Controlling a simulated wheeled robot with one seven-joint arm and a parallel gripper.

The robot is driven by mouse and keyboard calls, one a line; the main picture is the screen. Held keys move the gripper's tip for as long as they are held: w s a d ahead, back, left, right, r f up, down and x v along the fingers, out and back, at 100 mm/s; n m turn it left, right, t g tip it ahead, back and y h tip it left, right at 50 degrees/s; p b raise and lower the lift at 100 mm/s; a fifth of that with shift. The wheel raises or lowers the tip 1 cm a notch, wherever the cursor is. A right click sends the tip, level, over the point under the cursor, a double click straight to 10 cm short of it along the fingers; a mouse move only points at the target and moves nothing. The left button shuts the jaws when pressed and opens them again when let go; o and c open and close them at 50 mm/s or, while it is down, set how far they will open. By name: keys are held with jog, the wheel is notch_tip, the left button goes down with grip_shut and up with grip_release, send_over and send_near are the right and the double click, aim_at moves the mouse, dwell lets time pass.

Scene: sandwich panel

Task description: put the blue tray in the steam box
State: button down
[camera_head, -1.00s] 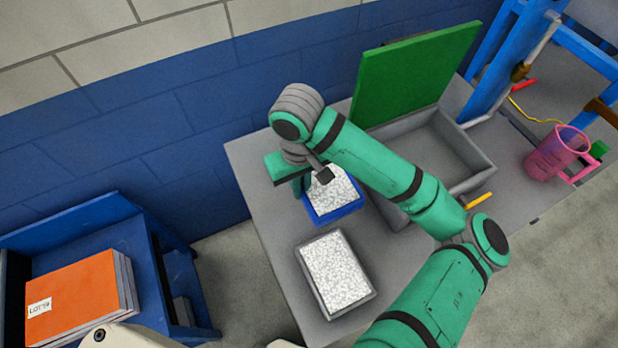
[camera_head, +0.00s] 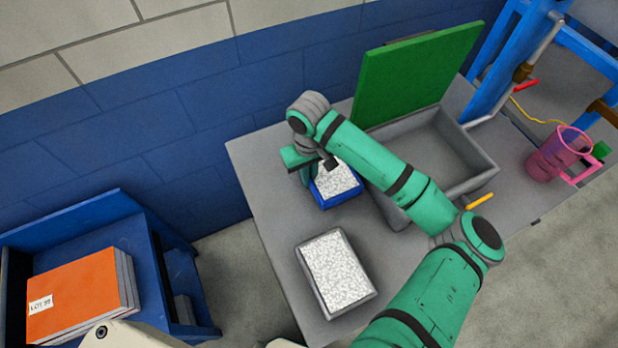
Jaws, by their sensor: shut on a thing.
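The blue tray (camera_head: 340,199), filled with white granules, is at the middle of the grey table, left of the steam box. My gripper (camera_head: 316,182) is shut on the tray's left side; the fingertips are partly hidden by my wrist. I cannot tell whether the tray is lifted off the table. The steam box (camera_head: 478,163) is a grey open box with its green lid (camera_head: 418,75) raised at the back. My forearm covers part of the box's left side.
A grey tray (camera_head: 368,300) of white granules lies at the table's front. A pink jug (camera_head: 556,155) stands right of the box, near a blue frame (camera_head: 505,75). A blue cart (camera_head: 135,245) with orange-topped panels (camera_head: 75,292) is at the left. A blue wall runs behind.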

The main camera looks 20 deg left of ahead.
jog(key=shift+f, duration=0.65)
jog(key=shift+f, duration=0.2)
jog(key=c, duration=1.9)
grip_release()
jog(key=shift+r, duration=0.1)
